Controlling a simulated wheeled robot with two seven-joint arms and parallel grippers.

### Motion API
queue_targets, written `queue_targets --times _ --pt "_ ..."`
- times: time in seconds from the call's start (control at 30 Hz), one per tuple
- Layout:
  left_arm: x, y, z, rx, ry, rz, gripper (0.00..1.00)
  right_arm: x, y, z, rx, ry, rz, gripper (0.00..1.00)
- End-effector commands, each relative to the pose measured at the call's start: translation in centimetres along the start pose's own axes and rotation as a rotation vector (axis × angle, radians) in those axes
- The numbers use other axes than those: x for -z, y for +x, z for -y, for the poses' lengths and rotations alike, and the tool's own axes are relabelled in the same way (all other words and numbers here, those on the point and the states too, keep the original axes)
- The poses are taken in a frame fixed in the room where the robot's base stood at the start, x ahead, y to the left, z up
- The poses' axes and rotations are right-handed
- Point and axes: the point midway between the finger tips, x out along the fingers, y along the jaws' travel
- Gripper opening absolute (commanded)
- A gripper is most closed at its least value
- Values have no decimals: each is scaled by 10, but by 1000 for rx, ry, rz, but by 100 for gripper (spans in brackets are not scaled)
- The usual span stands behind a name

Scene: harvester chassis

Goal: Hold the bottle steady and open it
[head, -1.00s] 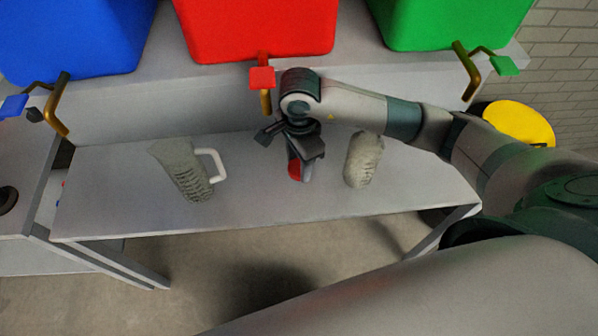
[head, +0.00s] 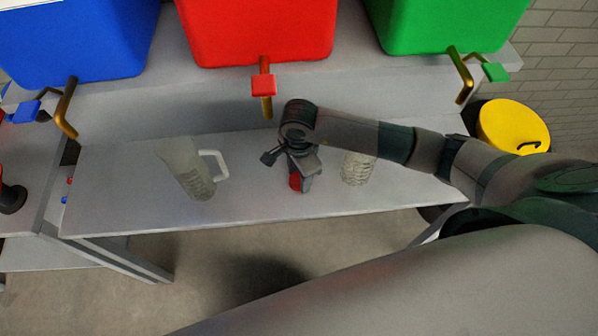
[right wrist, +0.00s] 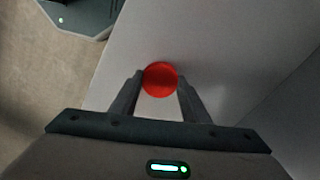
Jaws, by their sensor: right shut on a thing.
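A red, round-topped thing (head: 295,181), which looks like the bottle, stands near the middle of the low grey table. The right wrist view shows its round red top (right wrist: 160,79) between the two fingers. My right gripper (head: 303,183) reaches down over it from above and is shut on it. The fingers touch its sides and hide much of its body in the head view. I cannot tell where cap and body part. My left gripper is in neither view.
A clear jug with a white handle (head: 186,168) stands left of my right gripper. A clear ribbed container (head: 356,168) stands close on its right, partly behind my forearm. Blue (head: 80,40), red (head: 258,30) and green (head: 450,22) bins with taps stand on the ledge behind.

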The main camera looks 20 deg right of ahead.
Motion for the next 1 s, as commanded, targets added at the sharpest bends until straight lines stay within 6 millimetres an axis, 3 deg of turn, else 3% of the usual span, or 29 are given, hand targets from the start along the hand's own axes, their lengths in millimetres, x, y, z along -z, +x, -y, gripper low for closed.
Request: queue_targets --times 0.47,0.5,0.57,1.0 --pt "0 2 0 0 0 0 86 0 6 0 -1 -2 0 15" --pt "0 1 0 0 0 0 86 0 5 0 -1 -2 0 47" --pt "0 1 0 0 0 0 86 0 5 0 -1 -2 0 61" --pt "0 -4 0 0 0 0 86 0 1 0 -1 -1 1 61"
